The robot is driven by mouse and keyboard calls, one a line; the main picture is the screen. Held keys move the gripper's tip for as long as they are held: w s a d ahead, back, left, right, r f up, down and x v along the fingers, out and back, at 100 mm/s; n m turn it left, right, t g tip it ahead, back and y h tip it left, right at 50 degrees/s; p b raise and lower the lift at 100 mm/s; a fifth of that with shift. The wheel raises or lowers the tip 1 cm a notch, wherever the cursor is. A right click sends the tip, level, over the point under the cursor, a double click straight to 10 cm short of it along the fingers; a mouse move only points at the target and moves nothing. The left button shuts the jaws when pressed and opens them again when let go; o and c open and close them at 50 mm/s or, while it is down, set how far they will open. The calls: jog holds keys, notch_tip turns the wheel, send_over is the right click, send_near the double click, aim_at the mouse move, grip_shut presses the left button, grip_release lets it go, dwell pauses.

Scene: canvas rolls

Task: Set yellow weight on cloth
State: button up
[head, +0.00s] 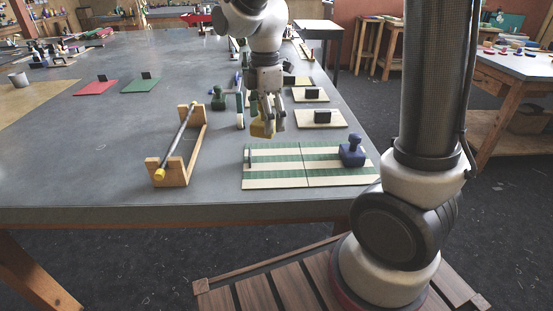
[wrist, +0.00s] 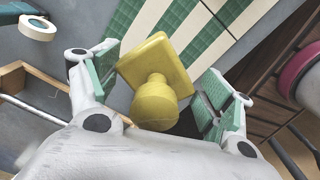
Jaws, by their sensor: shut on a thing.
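My gripper (head: 269,118) is shut on the yellow weight (head: 262,130) and holds it above the table, just behind the cloth's far left part. In the wrist view, the yellow weight (wrist: 155,62) shows its square base and round knob between the green finger pads. The green and cream striped cloth (head: 305,181) lies flat near the table's front edge; part of it also shows in the wrist view (wrist: 205,32). A blue weight (head: 352,151) stands on the cloth's right end. The cloth under the held weight is partly hidden in the wrist view.
A wooden stand with a rod (head: 180,146) is left of the cloth. A green weight (head: 218,99) stands behind. Small boards with black blocks (head: 320,118) lie behind the cloth on the right. A tape roll (wrist: 38,28) shows in the wrist view. The cloth's middle is clear.

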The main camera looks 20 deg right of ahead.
jog(key=f, duration=0.5)
jog(key=shift+s, duration=0.25)
jog(key=shift+f, duration=2.45)
jog(key=o, duration=1.1)
jog(key=shift+o, duration=0.2)
